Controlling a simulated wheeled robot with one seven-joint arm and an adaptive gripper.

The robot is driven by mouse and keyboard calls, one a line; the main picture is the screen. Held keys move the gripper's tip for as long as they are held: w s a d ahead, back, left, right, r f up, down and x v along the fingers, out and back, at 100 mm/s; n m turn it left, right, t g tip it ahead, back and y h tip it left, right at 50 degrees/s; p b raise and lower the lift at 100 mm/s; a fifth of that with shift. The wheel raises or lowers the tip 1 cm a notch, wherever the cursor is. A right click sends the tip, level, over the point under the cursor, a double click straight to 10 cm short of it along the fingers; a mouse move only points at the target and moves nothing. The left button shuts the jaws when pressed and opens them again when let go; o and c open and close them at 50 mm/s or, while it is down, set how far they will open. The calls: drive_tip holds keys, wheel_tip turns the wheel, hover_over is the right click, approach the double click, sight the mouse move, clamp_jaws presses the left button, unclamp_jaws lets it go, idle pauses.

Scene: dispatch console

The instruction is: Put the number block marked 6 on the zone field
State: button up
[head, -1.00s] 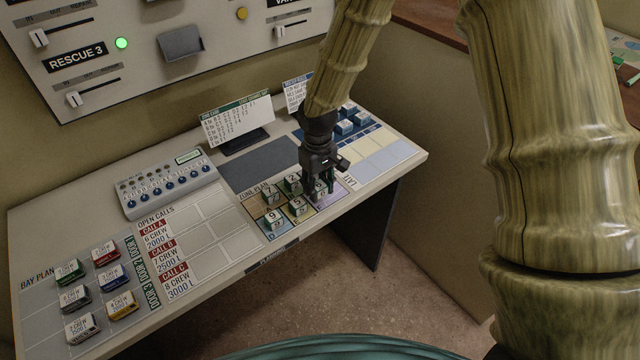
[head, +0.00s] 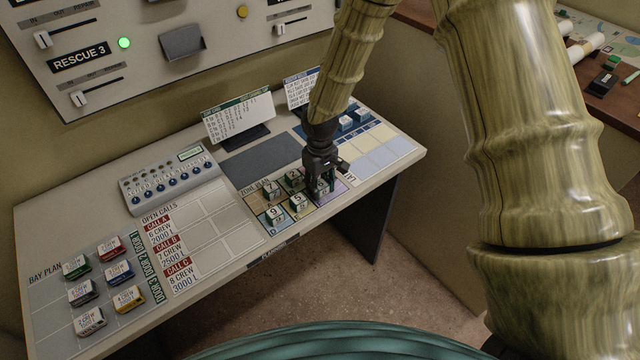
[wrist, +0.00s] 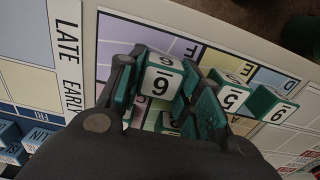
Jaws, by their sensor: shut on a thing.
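The number block marked 6 (wrist: 160,83) is a white-topped block with green sides, held between the fingers of my gripper (wrist: 161,70) in the wrist view. In the head view my gripper (head: 321,179) points down over the right part of the zone plan, mostly covering the block. The purple field (wrist: 135,37), near the letter F, lies under and beside the block. I cannot tell whether the block touches it. Block 5 (wrist: 233,97) and block 9 (wrist: 272,103) stand beside it in the wrist view. Block 7 (head: 271,189) and block 2 (head: 292,178) also stand on the zone plan.
Blue blocks (head: 346,122) stand behind my gripper near the late/early grid (head: 385,158). Two upright cards (head: 238,118) stand at the back. Several vehicle blocks (head: 127,298) lie on the bay plan at left. The console's front edge is close to the zone plan.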

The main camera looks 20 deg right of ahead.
sight(320, 183)
drive_tip(key=shift+f, duration=0.2)
drive_tip(key=o, duration=0.9)
drive_tip(key=shift+r, duration=0.1)
wheel_tip(320, 183, up, 12)
drive_tip(key=b, duration=0.3)
drive_tip(key=shift+b, duration=0.3)
drive_tip(key=shift+r, duration=0.1)
